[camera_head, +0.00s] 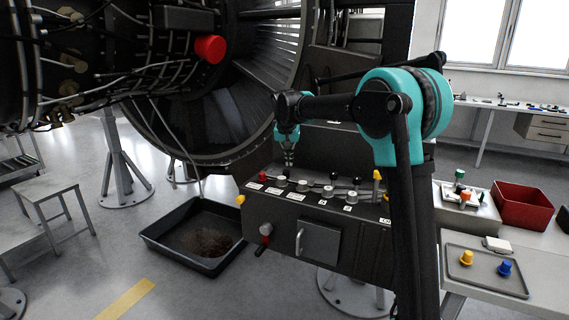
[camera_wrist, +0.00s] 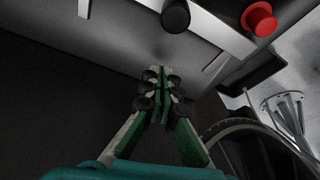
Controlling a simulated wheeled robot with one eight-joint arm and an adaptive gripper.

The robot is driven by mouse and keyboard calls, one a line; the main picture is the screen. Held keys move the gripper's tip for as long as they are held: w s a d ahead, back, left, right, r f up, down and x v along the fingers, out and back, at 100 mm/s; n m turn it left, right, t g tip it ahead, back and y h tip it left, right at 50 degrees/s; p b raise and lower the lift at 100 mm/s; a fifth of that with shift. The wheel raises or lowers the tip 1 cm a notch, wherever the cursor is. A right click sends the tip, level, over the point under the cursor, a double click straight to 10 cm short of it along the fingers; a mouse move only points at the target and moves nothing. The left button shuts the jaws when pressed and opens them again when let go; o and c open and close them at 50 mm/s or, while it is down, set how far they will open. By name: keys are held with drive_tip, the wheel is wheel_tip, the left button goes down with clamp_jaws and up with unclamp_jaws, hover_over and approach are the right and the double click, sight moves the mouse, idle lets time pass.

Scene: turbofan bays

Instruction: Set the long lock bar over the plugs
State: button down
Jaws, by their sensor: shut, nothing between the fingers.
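My gripper (camera_head: 289,160) hangs over the left part of the dark console (camera_head: 310,210), pointing down above the row of plugs and levers. In the wrist view its fingers (camera_wrist: 163,80) are together with nothing between them. Round plug-like knobs (camera_head: 303,186) stand along the console top among white labels, with black-topped levers (camera_head: 333,176) beside them. A yellow plug (camera_head: 466,257) and a blue plug (camera_head: 504,268) stand on a grey tray at the right. I cannot make out the long lock bar for certain. In the wrist view a black round part (camera_wrist: 175,15) and a red knob (camera_wrist: 259,20) lie beyond the fingertips.
A red bin (camera_head: 523,203) and a small fixture with green and red knobs (camera_head: 463,197) stand on the right bench. The big engine (camera_head: 200,110) fills the left and back. A black drip tray (camera_head: 172,258) lies on the floor left of the console.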

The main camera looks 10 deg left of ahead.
drive_tip(key=v, duration=1)
drive_tip(key=shift+s, duration=0.15)
